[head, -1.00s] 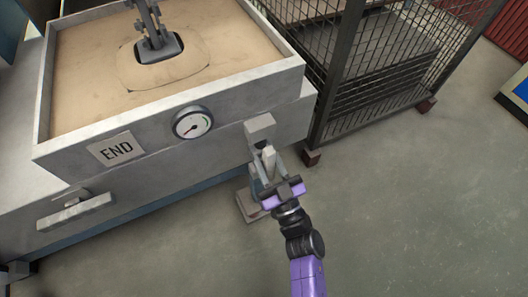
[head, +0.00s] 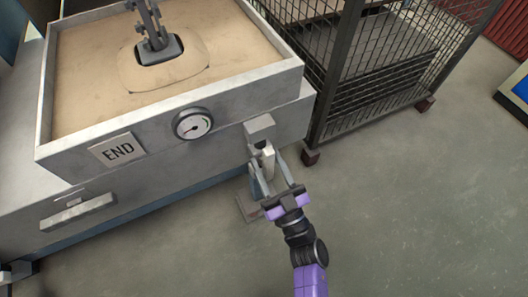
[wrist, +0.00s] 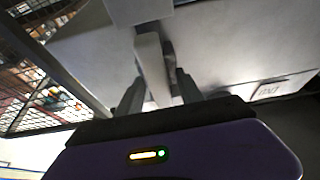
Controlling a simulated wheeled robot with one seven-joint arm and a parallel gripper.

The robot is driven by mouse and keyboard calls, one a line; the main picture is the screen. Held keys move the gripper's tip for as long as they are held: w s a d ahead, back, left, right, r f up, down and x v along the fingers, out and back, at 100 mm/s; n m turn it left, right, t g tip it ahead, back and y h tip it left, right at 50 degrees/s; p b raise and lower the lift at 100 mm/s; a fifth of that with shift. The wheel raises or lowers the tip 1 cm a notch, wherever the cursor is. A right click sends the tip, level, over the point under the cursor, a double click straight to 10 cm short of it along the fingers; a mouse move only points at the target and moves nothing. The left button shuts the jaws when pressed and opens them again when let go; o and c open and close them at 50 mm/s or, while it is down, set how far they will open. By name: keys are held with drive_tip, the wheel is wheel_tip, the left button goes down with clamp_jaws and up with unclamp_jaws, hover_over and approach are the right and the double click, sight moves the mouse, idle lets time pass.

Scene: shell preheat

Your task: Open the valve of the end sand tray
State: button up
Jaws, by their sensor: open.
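The end sand tray (head: 90,148) is a grey box of sand with an "END" plate (head: 117,149) and a round gauge (head: 192,124) on its front. A grey block (head: 259,127) juts from the right of its front, with a pale upright valve lever (head: 267,160) below it. My gripper (head: 272,178) is open at the lever, its fingers on either side of it. In the wrist view the pale lever (wrist: 152,68) stands between my two fingers (wrist: 160,92). Contact between fingers and lever cannot be told.
A wire mesh cage (head: 375,75) on feet stands close to the right of the tray. A grey handle bar (head: 78,212) sticks out at the lower left. The floor (head: 420,210) at the right front is clear. A dark tool (head: 155,40) rests in the sand.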

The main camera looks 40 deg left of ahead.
sight(271, 170)
drive_tip(key=shift+p+v, duration=0.45)
drive_tip(key=shift+v, duration=2.15)
drive_tip(key=shift+s+d, duration=0.1)
drive_tip(key=shift+d, duration=0.1)
drive_tip(key=s+d+r+m+t+h, duration=0.2)
drive_tip(key=s+d+m+t+h, duration=0.25)
drive_tip(key=d, duration=0.55)
drive_tip(key=s+d+r+m+t+h, duration=0.15)
drive_tip(key=s+d+m+h, duration=0.3)
drive_tip(key=d+h, duration=0.45)
drive_tip(key=s+d+r+m+t+h, duration=0.2)
drive_tip(key=s+d+m+t+h, duration=0.25)
drive_tip(key=d, duration=0.75)
drive_tip(key=s+d+r+g+h, duration=0.3)
drive_tip(key=s+d+r+g, duration=0.1)
drive_tip(key=s+d+r, duration=0.3)
wheel_tip(271, 170, up, 28)
drive_tip(key=p, duration=2.8)
drive_tip(key=shift+a+f, duration=0.25)
